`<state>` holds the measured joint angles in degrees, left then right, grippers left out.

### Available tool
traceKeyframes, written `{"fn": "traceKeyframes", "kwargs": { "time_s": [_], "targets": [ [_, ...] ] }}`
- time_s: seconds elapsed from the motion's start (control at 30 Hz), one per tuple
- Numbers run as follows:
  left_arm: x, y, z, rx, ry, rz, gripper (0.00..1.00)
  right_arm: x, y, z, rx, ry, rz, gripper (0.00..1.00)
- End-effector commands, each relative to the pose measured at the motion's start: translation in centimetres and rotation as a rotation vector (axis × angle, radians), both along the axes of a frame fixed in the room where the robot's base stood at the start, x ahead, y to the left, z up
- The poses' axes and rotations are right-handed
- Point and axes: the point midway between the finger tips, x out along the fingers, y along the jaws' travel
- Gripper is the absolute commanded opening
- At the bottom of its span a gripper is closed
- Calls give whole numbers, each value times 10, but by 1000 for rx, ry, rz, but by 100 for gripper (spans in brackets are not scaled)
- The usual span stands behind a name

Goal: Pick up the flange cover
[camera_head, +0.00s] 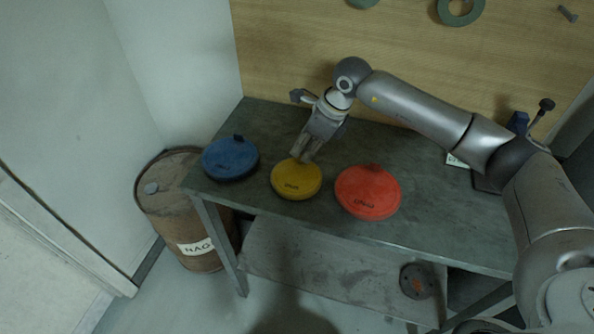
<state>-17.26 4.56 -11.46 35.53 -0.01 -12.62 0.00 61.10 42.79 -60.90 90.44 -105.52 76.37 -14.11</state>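Three round flange covers lie in a row on the dark table: a blue one (230,160) at the left, a yellow one (296,183) in the middle and a red one (368,194) at the right. My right gripper (302,157) points down at the back edge of the yellow cover, with its fingertips at or just above the cover's top. The fingers hide the yellow cover's knob, and I cannot tell whether they are closed on it. My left gripper is not in view.
A rusty barrel (165,195) stands left of the table (440,215). A dark flange disc (417,281) lies on the lower shelf (310,260). A green ring (461,10) is on the wooden wall behind. A blue object (518,122) is at the table's right.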

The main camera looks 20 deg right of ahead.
Motion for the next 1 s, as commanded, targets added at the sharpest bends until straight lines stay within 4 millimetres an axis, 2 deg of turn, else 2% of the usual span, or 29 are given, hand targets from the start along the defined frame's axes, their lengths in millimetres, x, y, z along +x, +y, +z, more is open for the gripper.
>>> {"fn": "traceKeyframes", "kwargs": {
  "time_s": [0.03, 0.27, 0.47, 0.6, 1.0],
  "targets": [
    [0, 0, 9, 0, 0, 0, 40, 2, 3, -4, 0, 4, 0, 18],
    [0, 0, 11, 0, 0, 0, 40, 6, 8, -24, 0, 0, 1, 18],
    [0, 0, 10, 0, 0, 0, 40, 6, 8, -24, 1, -1, 1, 17],
    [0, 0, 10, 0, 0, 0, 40, 6, 8, -24, 1, -1, 1, 0],
    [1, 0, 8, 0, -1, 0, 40, 7, 8, -22, 2, -3, 1, 0]
  ]
}}
